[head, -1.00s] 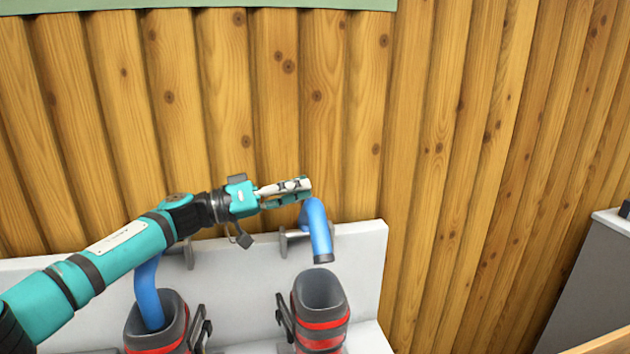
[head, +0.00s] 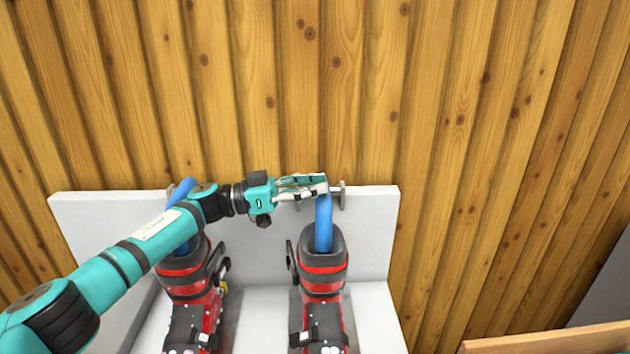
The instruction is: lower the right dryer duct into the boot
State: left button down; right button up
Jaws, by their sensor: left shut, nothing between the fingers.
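The right dryer duct (head: 324,222) is a blue tube on the white rack. Its lower end goes down into the mouth of the right boot (head: 323,268), which is black and red and stands upright. My left gripper (head: 322,186) is shut and empty at the top of this duct, which it partly covers. I cannot tell whether it touches the duct. My right gripper is not in view.
A left boot (head: 186,276) stands beside it with its own blue duct (head: 182,190), partly behind my left arm. The white rack panel (head: 375,235) stands in front of a log wall (head: 450,150). A wooden edge (head: 550,340) is at lower right.

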pick_arm(q)
jog(key=shift+s+f, duration=0.15)
jog(key=shift+f, duration=0.15)
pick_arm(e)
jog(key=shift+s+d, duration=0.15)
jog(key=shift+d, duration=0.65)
